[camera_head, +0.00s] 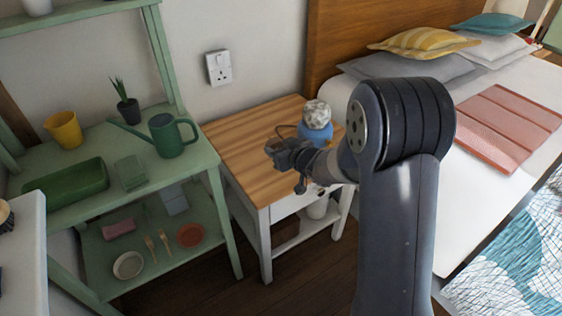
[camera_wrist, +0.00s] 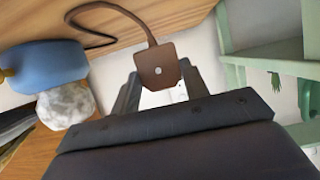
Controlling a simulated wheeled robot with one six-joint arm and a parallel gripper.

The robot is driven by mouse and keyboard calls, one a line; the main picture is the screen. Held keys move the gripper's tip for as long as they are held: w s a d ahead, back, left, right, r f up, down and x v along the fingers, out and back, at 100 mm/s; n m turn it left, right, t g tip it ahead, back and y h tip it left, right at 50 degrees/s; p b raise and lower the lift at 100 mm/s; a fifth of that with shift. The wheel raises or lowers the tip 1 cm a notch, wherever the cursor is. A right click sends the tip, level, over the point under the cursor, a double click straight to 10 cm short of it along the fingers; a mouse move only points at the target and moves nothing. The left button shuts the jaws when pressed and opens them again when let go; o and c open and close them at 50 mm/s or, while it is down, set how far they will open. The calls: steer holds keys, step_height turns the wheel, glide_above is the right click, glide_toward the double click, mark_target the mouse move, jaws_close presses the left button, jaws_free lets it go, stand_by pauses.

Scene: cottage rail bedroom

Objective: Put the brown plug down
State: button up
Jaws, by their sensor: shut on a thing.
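The brown plug (camera_wrist: 157,64) shows in the wrist view, held between the two fingers of my gripper (camera_wrist: 160,84). Its brown cord (camera_wrist: 125,12) curves up and left, then turns dark over the wooden surface. In the head view my gripper (camera_head: 279,152) is over the wooden top of the bedside table (camera_head: 245,140), towards its front. I cannot make out the plug there, and whether it touches the table is unclear. A dark cord loop shows just above the gripper.
A blue object (camera_head: 313,132) with a whitish rough ball (camera_head: 317,114) stands at the table's back right. A wall socket (camera_head: 219,68) is behind the table. A green shelf with a watering can (camera_head: 170,135) is left, a bed right. The table's left part is clear.

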steer(key=shift+f+b, duration=0.8)
steer(key=shift+f, duration=1.5)
steer(key=shift+f+b, duration=0.4)
steer(key=shift+f, duration=0.2)
steer(key=o, duration=1)
steer(key=shift+r, duration=0.15)
steer(key=shift+r+p, duration=0.25)
steer(key=shift+p, duration=0.05)
steer(key=p+v, duration=0.2)
steer(key=v, duration=1)
steer(key=shift+r+p, duration=0.15)
steer(key=shift+p, duration=0.25)
